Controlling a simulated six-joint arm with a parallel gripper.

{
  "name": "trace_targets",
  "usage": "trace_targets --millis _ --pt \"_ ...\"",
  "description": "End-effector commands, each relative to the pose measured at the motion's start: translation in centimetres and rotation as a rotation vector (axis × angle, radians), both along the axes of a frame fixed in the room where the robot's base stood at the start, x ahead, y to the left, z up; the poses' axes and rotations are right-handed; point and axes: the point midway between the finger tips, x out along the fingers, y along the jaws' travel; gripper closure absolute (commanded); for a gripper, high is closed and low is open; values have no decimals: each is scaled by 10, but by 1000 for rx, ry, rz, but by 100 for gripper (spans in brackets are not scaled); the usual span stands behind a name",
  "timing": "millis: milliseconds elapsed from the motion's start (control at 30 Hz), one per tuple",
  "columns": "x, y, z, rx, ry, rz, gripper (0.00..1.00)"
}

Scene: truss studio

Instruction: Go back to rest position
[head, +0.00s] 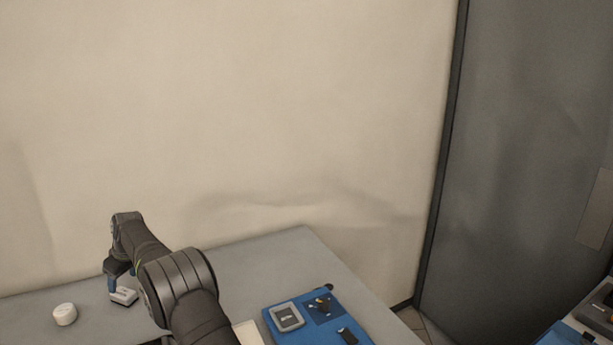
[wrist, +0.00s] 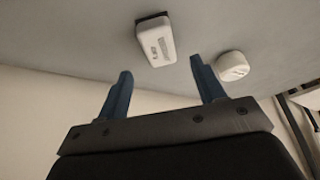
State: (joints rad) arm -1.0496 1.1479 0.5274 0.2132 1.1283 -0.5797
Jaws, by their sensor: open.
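My gripper (wrist: 160,85) is open in the wrist view, its two blue fingers spread with nothing between them. In the head view my gripper (head: 113,284) is at the left, above the grey table (head: 265,265) and close to a small white box-like object (head: 124,297). That white object also shows in the wrist view (wrist: 156,42), beyond the fingertips, with dark print on its face. From these views I cannot tell whether a finger touches it.
A round white object (head: 65,314) stands to the left. A blue tray (head: 362,335) with several small parts lies near the table's right edge. A wall rises behind the table, and a dark panel (head: 520,150) stands at the right. The table's back middle is clear.

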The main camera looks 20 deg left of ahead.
Motion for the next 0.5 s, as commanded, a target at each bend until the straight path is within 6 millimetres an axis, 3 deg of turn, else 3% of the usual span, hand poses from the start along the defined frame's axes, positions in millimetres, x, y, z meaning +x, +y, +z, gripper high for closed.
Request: trace_targets --millis 300,500 --pt "0 21 -54 -2 1 -1 38" --pt "0 21 -27 2 -1 -1 38"
